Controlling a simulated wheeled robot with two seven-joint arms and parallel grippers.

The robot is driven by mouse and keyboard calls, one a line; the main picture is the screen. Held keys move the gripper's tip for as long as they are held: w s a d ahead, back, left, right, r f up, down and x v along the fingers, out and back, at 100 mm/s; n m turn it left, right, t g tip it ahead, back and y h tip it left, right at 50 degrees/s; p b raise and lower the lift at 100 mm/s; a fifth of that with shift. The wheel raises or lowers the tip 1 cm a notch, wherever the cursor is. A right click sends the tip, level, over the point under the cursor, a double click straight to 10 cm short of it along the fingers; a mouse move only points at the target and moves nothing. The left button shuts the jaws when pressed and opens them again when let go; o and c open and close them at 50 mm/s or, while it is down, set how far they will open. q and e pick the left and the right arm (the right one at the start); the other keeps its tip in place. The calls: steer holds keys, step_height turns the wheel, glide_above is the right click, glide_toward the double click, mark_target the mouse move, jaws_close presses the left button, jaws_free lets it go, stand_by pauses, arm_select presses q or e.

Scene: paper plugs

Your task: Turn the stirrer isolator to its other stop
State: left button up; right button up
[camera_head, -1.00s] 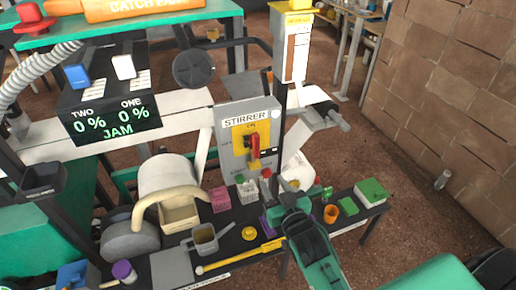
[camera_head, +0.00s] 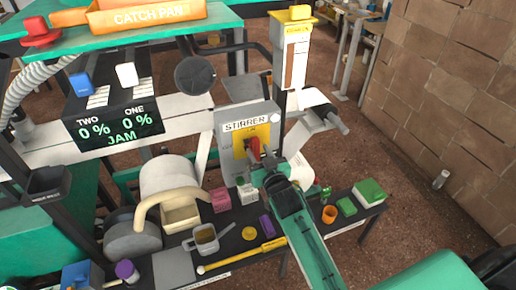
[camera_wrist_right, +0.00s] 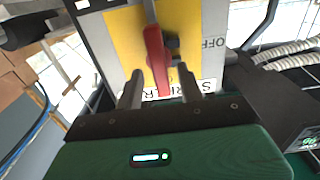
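The stirrer isolator is a grey box (camera_head: 226,148) labelled STIRRER with a yellow plate and a red handle (camera_head: 254,150). In the right wrist view the red handle (camera_wrist_right: 156,60) lies along the plate, its tip pointing down toward the gripper, and the word OFF shows to its right. My right gripper (camera_head: 262,160) is at the lower front of the box. In the right wrist view its fingers (camera_wrist_right: 159,88) are apart, one on each side of the handle's tip, with visible gaps. My left gripper is not in view.
A dark bench (camera_head: 228,248) below holds a grey jug (camera_head: 206,240), a yellow tool (camera_head: 240,256), a purple block (camera_head: 266,225), an orange cup (camera_head: 329,214) and green blocks (camera_head: 369,190). A display (camera_head: 113,126) reads JAM. A brick wall (camera_head: 450,100) stands at the right.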

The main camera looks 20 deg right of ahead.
steer(key=shift+w, duration=0.7)
jaws_close()
